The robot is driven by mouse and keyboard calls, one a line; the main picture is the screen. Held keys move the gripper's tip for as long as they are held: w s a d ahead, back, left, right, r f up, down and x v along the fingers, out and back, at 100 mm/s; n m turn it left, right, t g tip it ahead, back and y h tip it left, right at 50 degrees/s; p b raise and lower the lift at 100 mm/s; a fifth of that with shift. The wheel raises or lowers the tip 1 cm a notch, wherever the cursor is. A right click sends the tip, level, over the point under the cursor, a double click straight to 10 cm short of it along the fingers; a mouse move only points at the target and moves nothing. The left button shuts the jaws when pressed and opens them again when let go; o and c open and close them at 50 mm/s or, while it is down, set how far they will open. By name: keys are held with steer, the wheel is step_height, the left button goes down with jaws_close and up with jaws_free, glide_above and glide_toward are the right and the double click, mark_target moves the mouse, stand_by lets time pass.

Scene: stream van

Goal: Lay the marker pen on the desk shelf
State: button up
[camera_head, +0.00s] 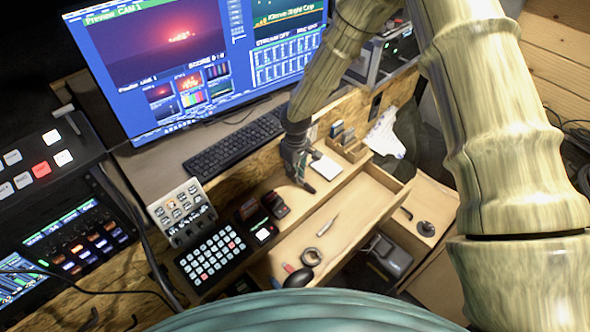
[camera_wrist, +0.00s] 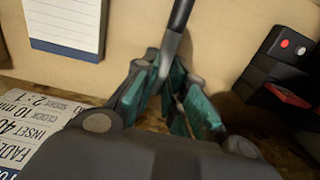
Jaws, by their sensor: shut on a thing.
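My gripper (camera_head: 302,172) is shut on the marker pen (camera_head: 309,187), a slim dark pen. In the wrist view, the pen (camera_wrist: 180,18) shows a black upper part and a grey part between my fingertips (camera_wrist: 172,72). The pen sticks out beyond the fingers toward the tan wooden desk shelf (camera_head: 333,186). The shelf also fills the back of the wrist view (camera_wrist: 225,30). I cannot tell whether the pen touches the shelf.
A notepad (camera_head: 326,167) lies beside my gripper. Black-and-red blocks (camera_head: 275,204) stand left of it. A wooden organiser (camera_head: 348,146) is behind. In front, an open drawer (camera_head: 350,215) holds a tape roll (camera_head: 311,257) and a slim tool (camera_head: 328,226). A keyboard (camera_head: 232,146) is at left.

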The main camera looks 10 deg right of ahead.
steer(key=shift+s+f, duration=0.1)
steer(key=shift+f, duration=0.05)
steer(key=o, duration=0.7)
steer(key=shift+o, duration=0.2)
step_height(320, 180, up, 12)
steer(key=b, duration=0.4)
steer(key=shift+r, duration=0.2)
steer(key=shift+d, duration=0.1)
